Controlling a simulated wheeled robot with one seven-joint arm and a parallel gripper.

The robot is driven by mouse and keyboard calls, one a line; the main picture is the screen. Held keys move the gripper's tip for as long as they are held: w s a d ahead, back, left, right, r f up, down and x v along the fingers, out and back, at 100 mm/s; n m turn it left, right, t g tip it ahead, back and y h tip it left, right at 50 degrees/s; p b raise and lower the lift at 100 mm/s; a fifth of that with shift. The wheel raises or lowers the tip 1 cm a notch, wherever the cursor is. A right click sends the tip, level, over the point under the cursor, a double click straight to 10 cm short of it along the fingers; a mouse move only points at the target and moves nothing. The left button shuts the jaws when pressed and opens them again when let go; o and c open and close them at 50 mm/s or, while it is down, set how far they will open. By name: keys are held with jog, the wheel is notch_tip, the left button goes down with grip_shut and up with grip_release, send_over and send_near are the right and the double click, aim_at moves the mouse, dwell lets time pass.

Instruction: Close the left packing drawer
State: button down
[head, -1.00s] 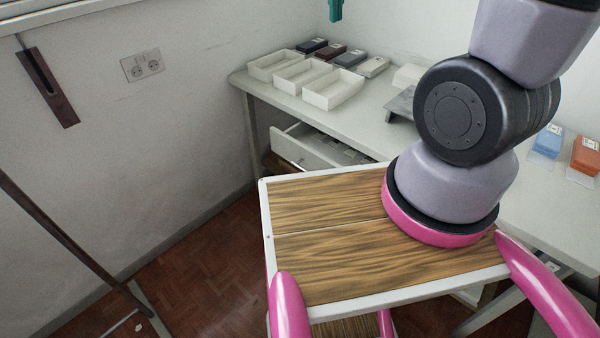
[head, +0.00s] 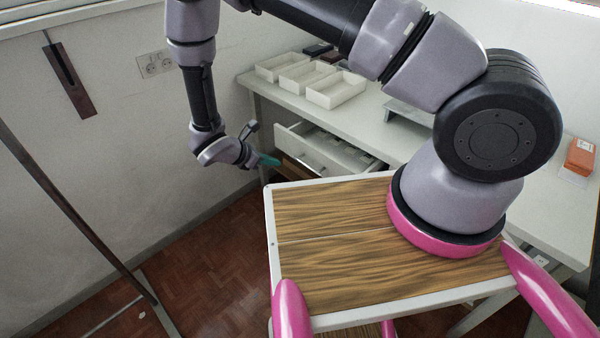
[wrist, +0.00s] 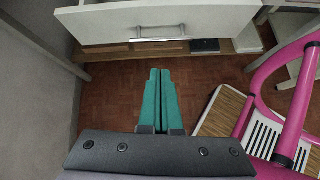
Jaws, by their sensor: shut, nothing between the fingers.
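The left packing drawer (head: 314,155) stands pulled out from under the white table, with light items visible inside. In the wrist view its white front (wrist: 168,20) and metal bar handle (wrist: 158,34) are at the top of the picture. My gripper (head: 272,161) has teal fingers and is shut and empty. It is just to the left of the drawer front in the head view. In the wrist view the fingertips (wrist: 160,72) point toward the drawer, below the handle, with a visible gap between. I cannot tell the exact distance.
The white table (head: 385,120) carries several white trays (head: 335,89) and an orange box (head: 580,157). A wooden lower shelf (wrist: 120,52) with a dark box (wrist: 205,45) lies under the drawer. A dark slanted pole (head: 70,205) stands at the left.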

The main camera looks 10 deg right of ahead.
jog(key=w+d+f+n, duration=0.1)
jog(key=w+d+f, duration=0.4)
jog(key=d+f, duration=0.4)
jog(key=shift+n+t, duration=0.3)
jog(key=shift+n, duration=0.1)
jog(key=shift+w+f, duration=0.1)
send_near(326, 150)
jog(key=d, duration=0.1)
jog(key=d+f, duration=0.1)
jog(key=d, duration=0.1)
jog(key=d+f, duration=0.1)
jog(key=d, duration=0.1)
jog(key=shift+f, duration=0.1)
